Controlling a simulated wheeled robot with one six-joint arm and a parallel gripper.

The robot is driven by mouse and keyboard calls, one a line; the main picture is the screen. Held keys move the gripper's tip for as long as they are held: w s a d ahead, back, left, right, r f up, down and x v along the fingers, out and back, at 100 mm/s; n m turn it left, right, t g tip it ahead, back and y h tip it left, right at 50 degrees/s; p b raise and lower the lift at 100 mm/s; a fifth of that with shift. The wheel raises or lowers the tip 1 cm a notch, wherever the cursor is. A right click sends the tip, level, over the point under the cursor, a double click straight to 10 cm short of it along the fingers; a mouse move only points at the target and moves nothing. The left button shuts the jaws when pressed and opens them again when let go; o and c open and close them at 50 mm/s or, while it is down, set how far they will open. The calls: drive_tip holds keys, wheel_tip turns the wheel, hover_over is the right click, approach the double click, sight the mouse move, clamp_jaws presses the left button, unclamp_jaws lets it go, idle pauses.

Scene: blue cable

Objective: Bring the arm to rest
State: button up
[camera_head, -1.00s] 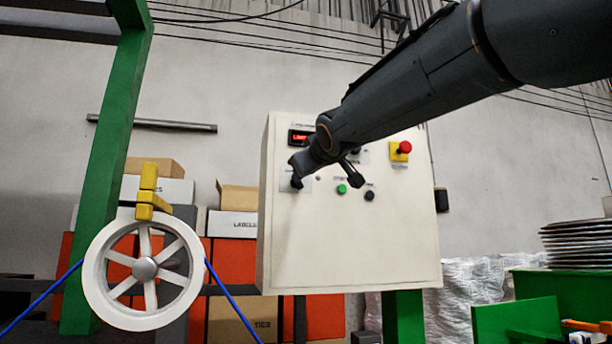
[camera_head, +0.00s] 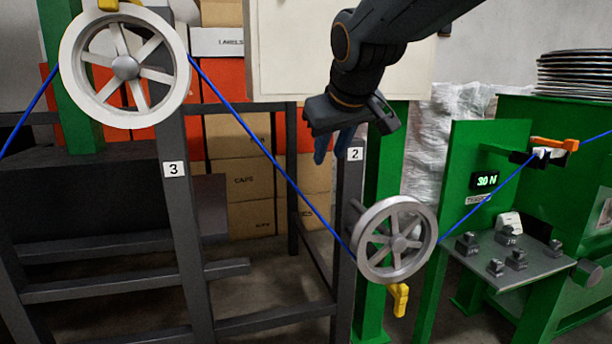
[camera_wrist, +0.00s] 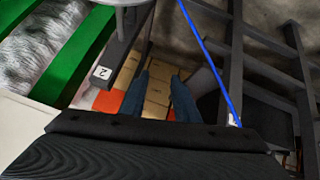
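My gripper (camera_head: 331,156) hangs below my arm in front of the frame, its two bluish fingers pointing down. In the wrist view the fingers (camera_wrist: 161,78) stand apart with nothing between them. The blue cable (camera_head: 291,184) runs from the white pulley (camera_head: 73,88) at upper left down to the grey pulley (camera_head: 429,238). It then rises to the orange-handled clamp (camera_head: 554,144) at right. In the wrist view the cable (camera_wrist: 212,66) passes right of the fingers, apart from them.
A pale control box (camera_head: 290,50) hangs behind my arm. Dark posts marked 3 (camera_head: 176,210) and 2 (camera_head: 347,205) stand with rails between them. Stacked cartons (camera_head: 238,178) are behind. A green stand (camera_head: 465,150) with a "30 N" display (camera_head: 485,180) is at right.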

drive_tip(key=s+d+f+m+g, duration=0.1)
drive_tip(key=s+d+f+g, duration=0.25)
drive_tip(key=s+f, duration=0.85)
drive_tip(key=s+d+f+m+g, duration=0.2)
drive_tip(key=s+f+g, duration=0.3)
drive_tip(key=s+f, duration=0.8)
drive_tip(key=s+d+r+m+h+p, duration=0.1)
drive_tip(key=d+r+m+p, duration=0.1)
drive_tip(key=d+r+p, duration=0.7)
drive_tip(key=r+p, duration=0.1)
drive_tip(key=p, duration=0.6)
drive_tip(key=shift+s+r, duration=0.3)
drive_tip(key=shift+r, duration=0.1)
